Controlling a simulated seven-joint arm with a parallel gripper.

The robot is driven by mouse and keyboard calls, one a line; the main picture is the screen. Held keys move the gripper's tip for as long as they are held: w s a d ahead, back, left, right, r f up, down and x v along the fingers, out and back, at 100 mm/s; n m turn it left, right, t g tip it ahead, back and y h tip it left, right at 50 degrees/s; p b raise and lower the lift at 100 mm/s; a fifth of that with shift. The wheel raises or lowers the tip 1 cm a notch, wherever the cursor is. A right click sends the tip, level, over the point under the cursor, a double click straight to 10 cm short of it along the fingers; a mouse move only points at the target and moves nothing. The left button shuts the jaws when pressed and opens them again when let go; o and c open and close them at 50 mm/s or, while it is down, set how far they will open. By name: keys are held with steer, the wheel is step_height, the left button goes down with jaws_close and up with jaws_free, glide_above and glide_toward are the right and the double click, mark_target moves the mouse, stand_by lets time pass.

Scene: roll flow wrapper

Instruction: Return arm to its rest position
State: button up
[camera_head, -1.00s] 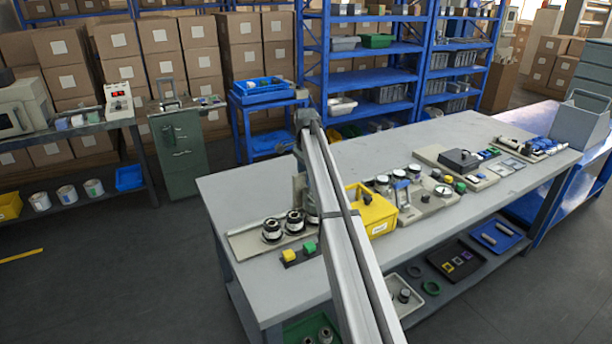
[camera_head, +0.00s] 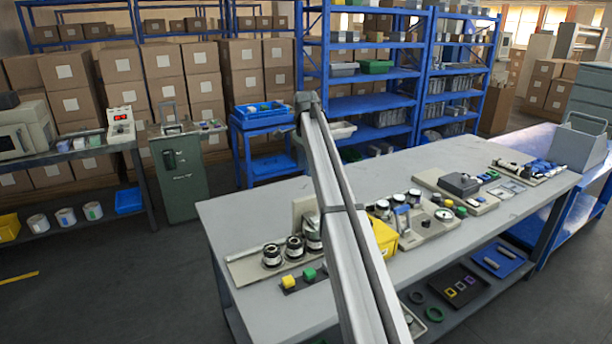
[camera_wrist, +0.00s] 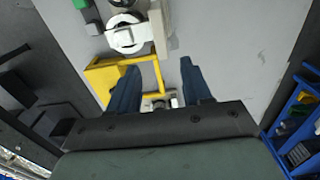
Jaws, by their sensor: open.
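My gripper (camera_wrist: 159,84) is open in the wrist view, with its two dark blue fingers apart and nothing between them in its grip. It hangs over the grey worktable, above the yellow bin (camera_wrist: 98,73). In the head view my pale arm link crosses the middle of the picture and hides the gripper. The yellow bin (camera_head: 384,238) shows there only in part, just right of the link. The grey worktable (camera_head: 240,212) lies under the arm.
Black and white rolls (camera_head: 271,255) stand on a plate left of the link, near yellow and green blocks (camera_head: 298,279). A gauge fixture (camera_head: 435,220) and other devices occupy the table's right side. A blue shelf rack (camera_head: 370,104) stands behind. The table's back left is clear.

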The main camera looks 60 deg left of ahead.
steer(key=shift+r, duration=0.35)
stand_by(0.3)
